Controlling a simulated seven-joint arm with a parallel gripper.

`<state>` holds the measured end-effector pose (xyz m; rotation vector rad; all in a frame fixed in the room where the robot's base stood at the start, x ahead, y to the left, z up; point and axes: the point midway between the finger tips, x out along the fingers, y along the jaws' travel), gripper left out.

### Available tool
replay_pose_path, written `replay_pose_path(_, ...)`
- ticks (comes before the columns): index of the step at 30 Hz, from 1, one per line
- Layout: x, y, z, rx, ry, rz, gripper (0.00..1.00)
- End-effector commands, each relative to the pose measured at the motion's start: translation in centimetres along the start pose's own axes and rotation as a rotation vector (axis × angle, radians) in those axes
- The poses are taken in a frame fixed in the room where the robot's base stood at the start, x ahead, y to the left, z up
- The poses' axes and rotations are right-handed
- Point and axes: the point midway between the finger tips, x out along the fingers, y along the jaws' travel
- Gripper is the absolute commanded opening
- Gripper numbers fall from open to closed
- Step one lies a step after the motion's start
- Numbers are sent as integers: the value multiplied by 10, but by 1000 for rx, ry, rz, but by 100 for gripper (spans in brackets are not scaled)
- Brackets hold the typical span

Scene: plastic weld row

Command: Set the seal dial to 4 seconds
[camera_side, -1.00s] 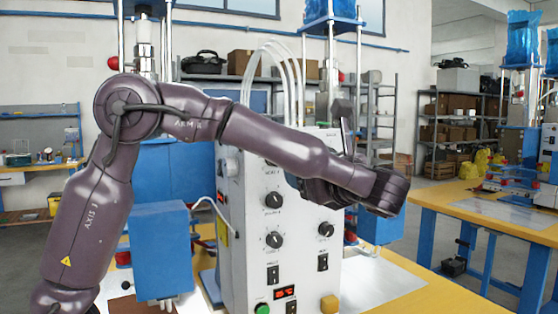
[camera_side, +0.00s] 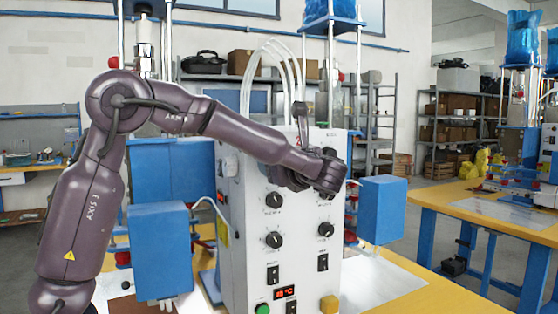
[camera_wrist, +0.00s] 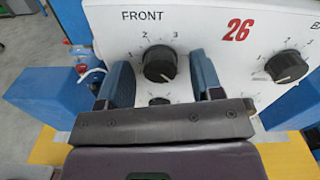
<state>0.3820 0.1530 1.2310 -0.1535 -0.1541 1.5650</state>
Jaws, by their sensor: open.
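In the wrist view a black dial (camera_wrist: 160,65) under the label FRONT, with 2 and 3 readable on its scale, shows between my fingers. My gripper (camera_wrist: 162,82) is open and empty, its blue fingers apart on either side of the dial; contact cannot be told. A second black dial (camera_wrist: 287,66) stands to the right, its label cut off. In the side view my gripper (camera_side: 330,172) is at the upper right of the white machine's panel (camera_side: 300,260). Dials there include an upper left one (camera_side: 273,200) and a lower right one (camera_side: 326,230). I cannot read which is the seal dial.
Blue boxes (camera_side: 160,245) (camera_side: 382,210) flank the machine. A yellow table (camera_side: 490,215) stands at right.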

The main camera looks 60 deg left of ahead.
Motion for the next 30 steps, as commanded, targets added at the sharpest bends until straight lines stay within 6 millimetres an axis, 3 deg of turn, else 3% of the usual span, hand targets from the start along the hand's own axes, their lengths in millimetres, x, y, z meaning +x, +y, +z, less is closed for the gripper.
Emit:
replay_pose_path(1, 0, 0, 0, 0, 0, 0, 55)
replay_pose_path(7, 0, 0, 0, 0, 0, 0, 11)
replay_pose_path(20, -1, 0, 0, -78, 1, 0, 11)
replay_pose_path(30, -1, 0, 0, -347, 2, -1, 11)
